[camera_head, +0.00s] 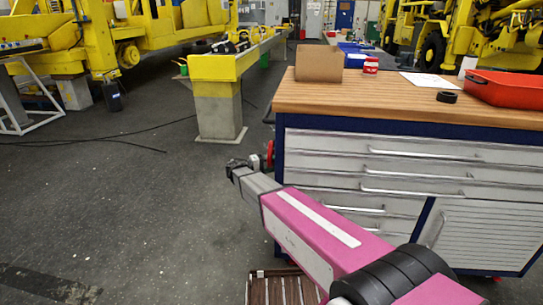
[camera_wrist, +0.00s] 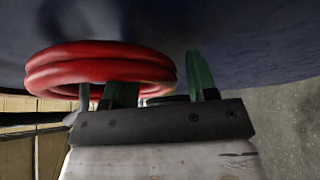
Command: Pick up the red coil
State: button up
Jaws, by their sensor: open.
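The red coil (camera_wrist: 75,65) is a thick double ring at the left of the wrist view, against a dark blue surface. It also shows as a small red patch at the left end of the workbench in the head view (camera_head: 270,150). My gripper (camera_wrist: 158,72) is open, its dark green fingers on either side of the coil's right edge. The left finger's tip is hidden behind the coil, seemingly within its loop; the right finger stands outside. In the head view my gripper (camera_head: 237,165) is beside the workbench corner, partly hiding the coil.
The workbench (camera_head: 400,105) has a wooden top and metal drawers. On it are a cardboard box (camera_head: 319,64), a red tray (camera_head: 510,88) and a black ring (camera_head: 447,97). A yellow beam on a concrete post (camera_head: 217,110) stands behind. The floor at left is mostly clear, with black cables.

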jog(key=shift+d, duration=0.2)
grip_shut()
jog(key=shift+r, duration=0.1)
jog(key=shift+r, duration=0.2)
notch_tip(320, 180, up, 3)
jog(key=shift+r, duration=0.1)
jog(key=v, duration=1.8)
